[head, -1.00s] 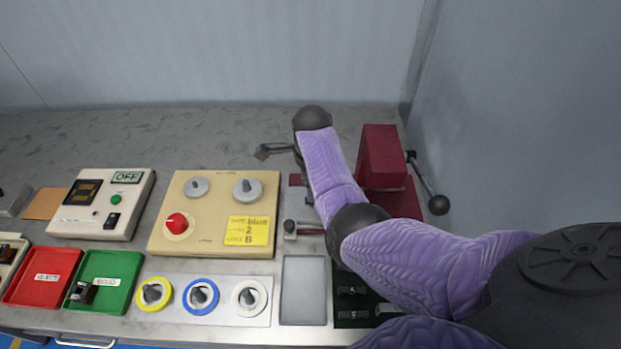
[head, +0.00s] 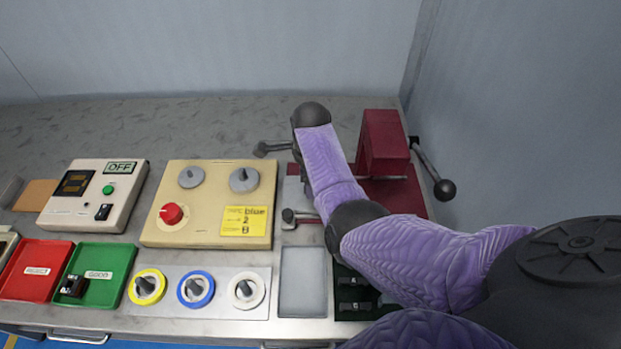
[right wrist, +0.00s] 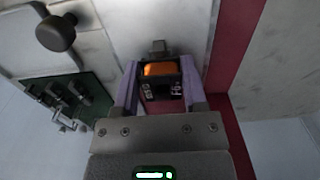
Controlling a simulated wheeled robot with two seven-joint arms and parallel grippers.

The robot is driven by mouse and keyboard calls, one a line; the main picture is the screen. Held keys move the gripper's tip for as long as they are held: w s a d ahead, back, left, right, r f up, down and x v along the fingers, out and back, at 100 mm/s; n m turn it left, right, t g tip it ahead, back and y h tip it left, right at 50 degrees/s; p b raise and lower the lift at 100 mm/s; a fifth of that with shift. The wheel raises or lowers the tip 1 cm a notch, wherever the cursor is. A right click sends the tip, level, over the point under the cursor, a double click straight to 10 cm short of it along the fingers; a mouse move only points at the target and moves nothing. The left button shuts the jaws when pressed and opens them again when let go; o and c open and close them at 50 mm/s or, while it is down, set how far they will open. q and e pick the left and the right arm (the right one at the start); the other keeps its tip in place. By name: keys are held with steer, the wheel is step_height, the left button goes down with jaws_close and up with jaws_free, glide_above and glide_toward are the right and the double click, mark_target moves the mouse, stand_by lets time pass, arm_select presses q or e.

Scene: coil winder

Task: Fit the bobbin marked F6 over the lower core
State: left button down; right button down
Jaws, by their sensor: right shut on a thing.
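In the right wrist view my right gripper (right wrist: 160,80) is shut on a dark bobbin (right wrist: 161,96) with an orange face; its side lettering appears to read F6. The bobbin sits between the two purple fingers. Just past it is a small grey block (right wrist: 158,46), possibly the lower core; I cannot tell whether the bobbin touches it. In the head view my purple right arm reaches over the red machine's base and hides the gripper and bobbin. My left gripper is not in view.
The red machine (head: 383,142) has a side lever with a black knob (head: 444,190). A dark green rack (right wrist: 62,100) holds small parts. An empty grey tray (head: 303,283), a control box (head: 207,204), a red tray (head: 36,270) and a green tray (head: 108,262) stand left.

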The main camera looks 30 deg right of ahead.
steer(key=shift+f, duration=0.45)
steer(key=shift+c, duration=0.3)
jaws_free()
step_height(320, 180, up, 9)
steer(key=p, duration=0.4)
steer(key=shift+r, duration=0.4)
